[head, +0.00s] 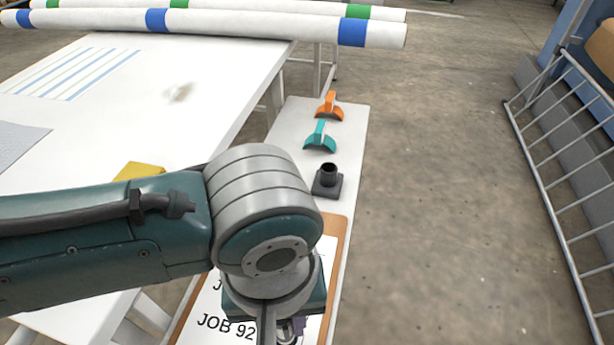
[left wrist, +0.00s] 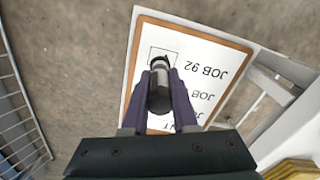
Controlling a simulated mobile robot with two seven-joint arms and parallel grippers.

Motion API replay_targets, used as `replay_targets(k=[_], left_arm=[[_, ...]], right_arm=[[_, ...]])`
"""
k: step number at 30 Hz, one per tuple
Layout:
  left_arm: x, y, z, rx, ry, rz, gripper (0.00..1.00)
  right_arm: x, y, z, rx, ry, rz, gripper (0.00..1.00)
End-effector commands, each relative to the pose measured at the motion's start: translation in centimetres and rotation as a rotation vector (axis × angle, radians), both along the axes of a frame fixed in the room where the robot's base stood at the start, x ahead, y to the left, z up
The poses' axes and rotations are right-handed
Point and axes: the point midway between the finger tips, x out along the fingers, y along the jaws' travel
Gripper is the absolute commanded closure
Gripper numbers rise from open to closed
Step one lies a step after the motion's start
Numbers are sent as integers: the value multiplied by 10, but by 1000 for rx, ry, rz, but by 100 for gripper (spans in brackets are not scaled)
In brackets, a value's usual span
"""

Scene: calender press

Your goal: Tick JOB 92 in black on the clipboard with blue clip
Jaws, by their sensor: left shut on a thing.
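The clipboard, with a brown board (head: 340,228) and white sheet, lies on the narrow bench, partly hidden by my left arm in the head view. It also shows in the left wrist view (left wrist: 200,31). The JOB 92 line (head: 226,326) is readable there too, upside down (left wrist: 205,70), beside a square outlined box (left wrist: 153,54). My left gripper (left wrist: 160,98) is shut on a dark grey marker (left wrist: 159,92), whose black end is over the box and covers part of it. Contact with the paper cannot be told. The clip is hidden. My right gripper is not in view.
On the bench (head: 290,125) beyond the clipboard stand a black holder (head: 327,181), a teal-handled tool (head: 320,138) and an orange one (head: 329,107). A white table (head: 120,110) with a yellow block (head: 140,171) is left. Long rolls (head: 260,26) lie behind. A metal rack (head: 560,170) stands right.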

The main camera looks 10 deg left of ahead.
Motion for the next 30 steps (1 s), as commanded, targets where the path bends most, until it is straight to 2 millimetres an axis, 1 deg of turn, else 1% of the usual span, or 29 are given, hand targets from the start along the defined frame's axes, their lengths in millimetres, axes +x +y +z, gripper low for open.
replay_targets(k=[20,30], left_arm=[[0,0,-1,1,1,1,100],[-1,1,-2,2,2,0,100]], right_arm=[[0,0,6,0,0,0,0],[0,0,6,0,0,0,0]])
